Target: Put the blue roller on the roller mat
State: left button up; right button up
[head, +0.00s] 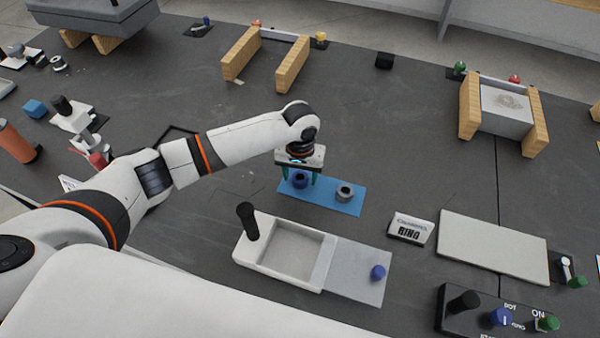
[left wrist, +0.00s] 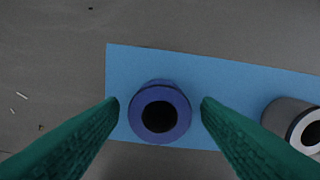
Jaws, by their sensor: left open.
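The blue roller (head: 300,181) stands on the left part of the blue roller mat (head: 325,200). In the left wrist view the blue roller (left wrist: 160,112) is a short upright cylinder with a dark hole, resting on the light blue mat (left wrist: 210,75). My left gripper (head: 300,176) is directly above the roller, pointing down. Its green fingers (left wrist: 160,105) are open on either side of the roller, with a gap visible on both sides. A grey roller (head: 345,191) stands on the mat's right part. My right gripper is not in view.
A white tray with a black handle (head: 280,252) and a grey plate with a blue knob (head: 377,272) lie in front of the mat. A small labelled sign (head: 410,229) and a pale slab (head: 492,246) are to the right.

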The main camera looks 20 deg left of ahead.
aim_at(300, 177)
pick_arm(q)
notch_tip(300, 177, up, 12)
jog(key=shift+r, duration=0.15)
dwell(0.3)
dwell(0.4)
